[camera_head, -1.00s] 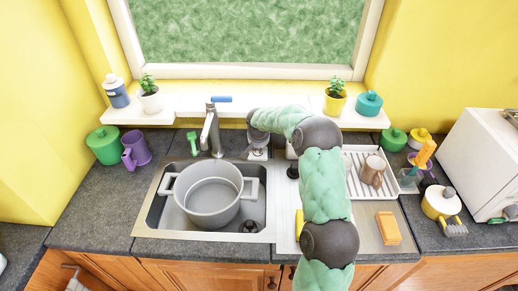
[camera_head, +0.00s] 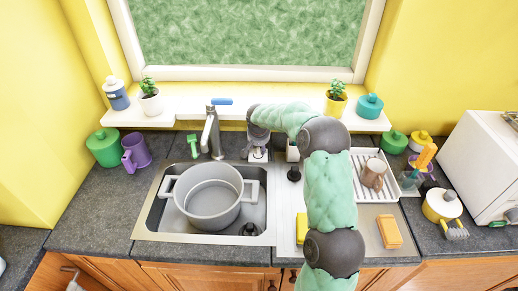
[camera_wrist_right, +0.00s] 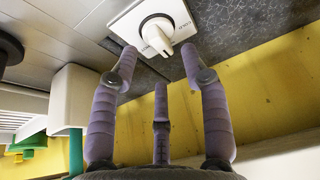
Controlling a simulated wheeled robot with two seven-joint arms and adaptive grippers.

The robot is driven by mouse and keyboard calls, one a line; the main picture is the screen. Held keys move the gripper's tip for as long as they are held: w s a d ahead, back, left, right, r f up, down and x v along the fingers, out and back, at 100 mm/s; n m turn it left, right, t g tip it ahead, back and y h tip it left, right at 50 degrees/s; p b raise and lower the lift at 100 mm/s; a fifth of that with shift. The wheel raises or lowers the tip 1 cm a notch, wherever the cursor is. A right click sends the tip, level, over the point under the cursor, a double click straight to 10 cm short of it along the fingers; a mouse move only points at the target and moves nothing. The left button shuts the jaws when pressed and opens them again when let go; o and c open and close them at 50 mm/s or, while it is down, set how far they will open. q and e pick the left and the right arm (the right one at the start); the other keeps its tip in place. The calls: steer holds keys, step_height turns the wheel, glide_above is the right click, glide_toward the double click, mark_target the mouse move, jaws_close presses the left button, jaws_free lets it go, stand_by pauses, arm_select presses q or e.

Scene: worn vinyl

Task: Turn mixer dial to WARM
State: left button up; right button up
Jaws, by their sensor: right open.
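The mixer dial (camera_wrist_right: 157,35) is a round white knob with a raised pointer on a square white plate (camera_wrist_right: 178,12). In the head view the plate (camera_head: 257,156) shows on the counter behind the sink, partly hidden by my right gripper (camera_head: 257,143). In the right wrist view my right gripper (camera_wrist_right: 158,62) is open, with its purple fingers spread and the dial just beyond the fingertips, apart from them. My left gripper is not in view.
A grey pot (camera_head: 208,205) stands in the sink (camera_head: 154,215), beside the faucet (camera_head: 210,135). A dish rack (camera_head: 366,158) with a brown mug (camera_head: 373,174) is to the right. The windowsill (camera_head: 190,110) runs close behind my gripper.

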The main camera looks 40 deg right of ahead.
steer(key=v, duration=0.8)
steer(key=shift+r, duration=0.25)
stand_by(0.4)
